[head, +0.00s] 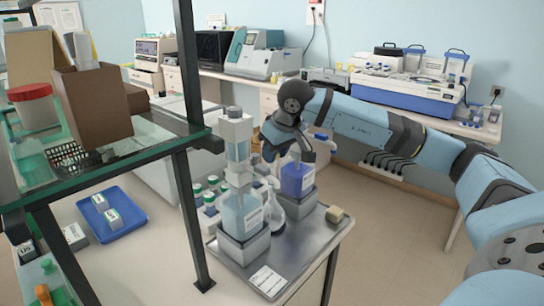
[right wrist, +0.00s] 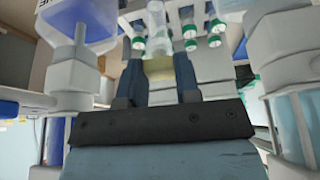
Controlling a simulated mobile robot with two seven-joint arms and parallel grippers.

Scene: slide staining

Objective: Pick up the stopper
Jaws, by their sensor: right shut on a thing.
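The stopper (right wrist: 158,69) is a pale yellow piece between the two fingers of my right gripper (right wrist: 157,80) in the right wrist view. The gripper is shut on it. In the head view my right gripper (head: 268,150) is above the metal tray (head: 285,262), between the tall bottle with clear liquid and the bottle with blue liquid; the stopper is not clear there. A clear glass flask (head: 277,215) stands on the tray below the gripper. Glass also shows just beyond the stopper in the wrist view; I cannot tell whether they touch. My left gripper is not in view.
The clear-liquid bottle (head: 240,212) and blue-liquid bottle (head: 297,178) stand close around the gripper. Several green-capped vials (head: 212,183) stand behind. A beige block (head: 336,214) lies at the tray's right edge. A glass shelf (head: 110,150) with a dark post is at left.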

